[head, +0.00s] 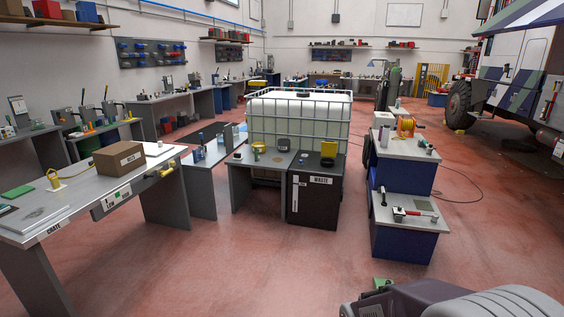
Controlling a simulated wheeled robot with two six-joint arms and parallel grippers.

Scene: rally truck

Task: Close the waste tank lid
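A black cabinet (305,212) with a white WASTE label stands on the floor near the middle of the head view. On its top sits a small dark fitting with a yellow piece (328,149) standing up at its back. The yellow piece looks like a raised lid, but it is too small to be sure. Directly behind stands a large white tank (290,122) in a metal cage. Neither of my grippers is in view.
A grey bench (262,174) adjoins the cabinet on the left. A blue stepped bench (403,230) with tools stands to the right. A bench with a cardboard box (119,158) is at near left. Red floor (240,270) in front is clear. A truck stands at far right.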

